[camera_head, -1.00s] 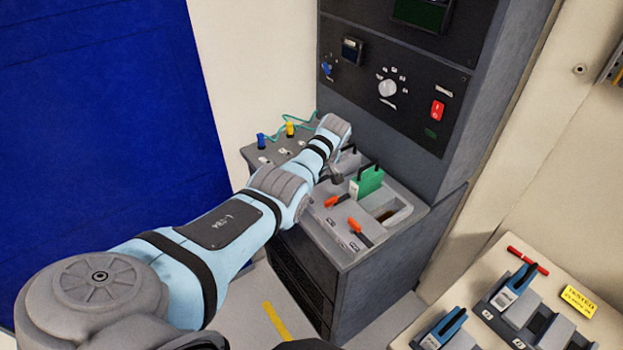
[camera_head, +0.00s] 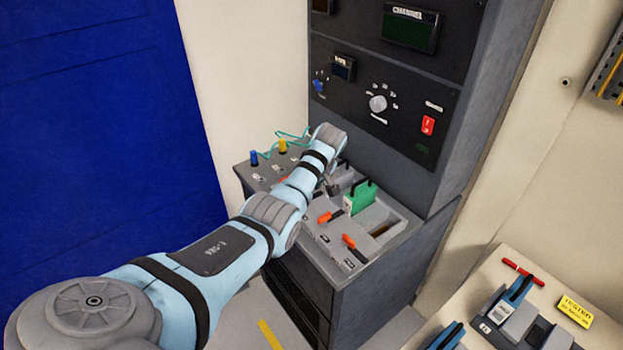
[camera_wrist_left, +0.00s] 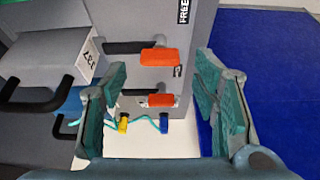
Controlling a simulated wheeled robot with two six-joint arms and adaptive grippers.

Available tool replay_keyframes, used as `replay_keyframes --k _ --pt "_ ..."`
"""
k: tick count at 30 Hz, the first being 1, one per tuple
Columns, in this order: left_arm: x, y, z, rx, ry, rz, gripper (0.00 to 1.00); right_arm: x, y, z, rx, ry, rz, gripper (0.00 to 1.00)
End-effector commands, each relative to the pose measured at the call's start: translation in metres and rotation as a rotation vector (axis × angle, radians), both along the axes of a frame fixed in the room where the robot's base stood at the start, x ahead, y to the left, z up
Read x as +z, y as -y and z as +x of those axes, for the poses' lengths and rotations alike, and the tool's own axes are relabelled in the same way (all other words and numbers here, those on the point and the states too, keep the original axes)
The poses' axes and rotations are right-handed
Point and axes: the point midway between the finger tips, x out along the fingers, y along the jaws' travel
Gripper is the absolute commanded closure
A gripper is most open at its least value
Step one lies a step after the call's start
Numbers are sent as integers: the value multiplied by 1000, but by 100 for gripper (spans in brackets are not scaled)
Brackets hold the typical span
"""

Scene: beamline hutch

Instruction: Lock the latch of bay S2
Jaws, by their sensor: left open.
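The latches are orange-tipped levers on the grey bay console. In the head view two show clearly, one (camera_head: 329,217) left of the green module (camera_head: 359,199) and one (camera_head: 354,247) nearer the front; another is partly behind my arm. Bay labels are too small to read, so I cannot tell which is S2. My left gripper (camera_head: 332,187) is over the console, mostly hidden by its arm. In the left wrist view it is open (camera_wrist_left: 165,112), with an orange lever (camera_wrist_left: 158,100) in the gap between its jaws and another orange lever (camera_wrist_left: 158,60) beyond. My right gripper is out of view.
A grey module (camera_wrist_left: 55,65) with a black handle and a blue module (camera_wrist_left: 70,103) stand beside the levers. Blue (camera_head: 254,158) and yellow (camera_head: 283,146) plugs with a green cable lie at the console's back. The instrument rack (camera_head: 400,155) rises behind. A side table (camera_head: 575,335) holds blue-handled modules.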

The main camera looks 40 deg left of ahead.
Motion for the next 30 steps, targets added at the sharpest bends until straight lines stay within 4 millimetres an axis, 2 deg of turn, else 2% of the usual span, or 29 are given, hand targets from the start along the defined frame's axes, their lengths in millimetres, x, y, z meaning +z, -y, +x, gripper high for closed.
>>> replay_keyframes --k 3,6,10,14,30 --pt "35 13 -2 0 7 1 45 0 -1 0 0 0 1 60" --pt "59 24 -6 -2 5 0 45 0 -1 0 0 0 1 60" --pt "80 31 -9 0 2 0 45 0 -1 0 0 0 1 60" --pt "87 34 -11 1 1 0 45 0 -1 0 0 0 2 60" --pt "86 33 -11 1 0 0 45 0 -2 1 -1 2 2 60"
